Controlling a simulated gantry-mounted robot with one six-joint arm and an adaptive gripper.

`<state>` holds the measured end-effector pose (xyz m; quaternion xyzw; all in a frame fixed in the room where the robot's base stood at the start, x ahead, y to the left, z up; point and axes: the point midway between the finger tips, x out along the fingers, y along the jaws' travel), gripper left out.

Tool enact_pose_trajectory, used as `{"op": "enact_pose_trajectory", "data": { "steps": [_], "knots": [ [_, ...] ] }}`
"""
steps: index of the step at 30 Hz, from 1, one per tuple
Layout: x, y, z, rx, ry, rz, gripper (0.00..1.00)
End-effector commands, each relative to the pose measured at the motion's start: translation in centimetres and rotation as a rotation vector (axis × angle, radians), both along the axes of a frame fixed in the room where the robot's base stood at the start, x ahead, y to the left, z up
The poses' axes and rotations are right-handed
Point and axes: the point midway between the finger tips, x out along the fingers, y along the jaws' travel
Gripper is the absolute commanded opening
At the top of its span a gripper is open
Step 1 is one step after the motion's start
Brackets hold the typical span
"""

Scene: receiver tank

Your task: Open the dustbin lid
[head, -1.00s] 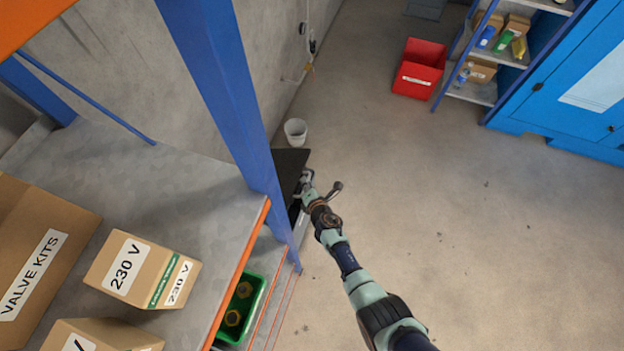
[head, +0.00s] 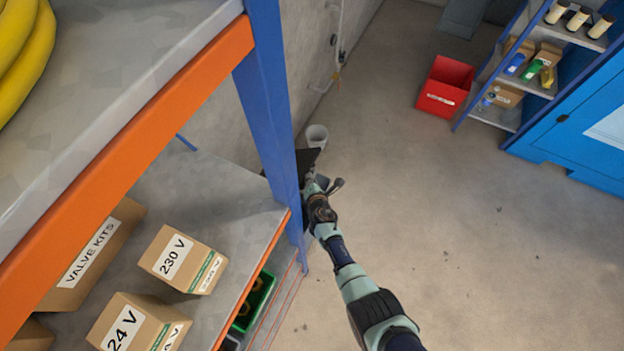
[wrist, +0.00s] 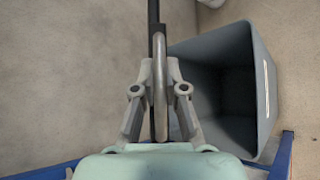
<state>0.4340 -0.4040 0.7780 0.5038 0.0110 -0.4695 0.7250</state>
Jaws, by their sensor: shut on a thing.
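The dustbin is a grey bin (wrist: 262,60) at the right of the wrist view, with its dark inside showing. Its dark lid (head: 306,160) shows partly behind the blue rack post in the head view. In the wrist view the lid (wrist: 153,14) is seen edge-on as a thin upright strip, swung away from the bin's mouth. In the head view my gripper (head: 312,184) is beside the post, and the bin's body is mostly hidden.
The blue rack post (head: 270,110) stands close left of my gripper. Shelves with boxes (head: 183,259) fill the left. A small white bucket (head: 317,135) stands behind the lid. A red bin (head: 445,86) and a blue cabinet (head: 575,120) are farther off. The floor at right is clear.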

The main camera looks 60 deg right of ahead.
Motion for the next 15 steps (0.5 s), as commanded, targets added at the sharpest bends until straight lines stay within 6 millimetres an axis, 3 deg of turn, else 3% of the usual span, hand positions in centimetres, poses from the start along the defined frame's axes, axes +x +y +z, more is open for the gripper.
{"op": "enact_pose_trajectory", "data": {
  "steps": [1, 2, 6, 15],
  "knots": [
    [0.02, -0.02, 0.05, 0.0, -0.001, 0.0, 0.0],
    [0.02, -0.02, 0.05, 0.0, -0.001, 0.0, 0.16],
    [0.01, -0.01, 0.05, 0.0, -0.001, 0.0, 0.37],
    [-0.04, 0.01, 0.06, -0.001, -0.001, 0.0, 0.37]
  ]
}}
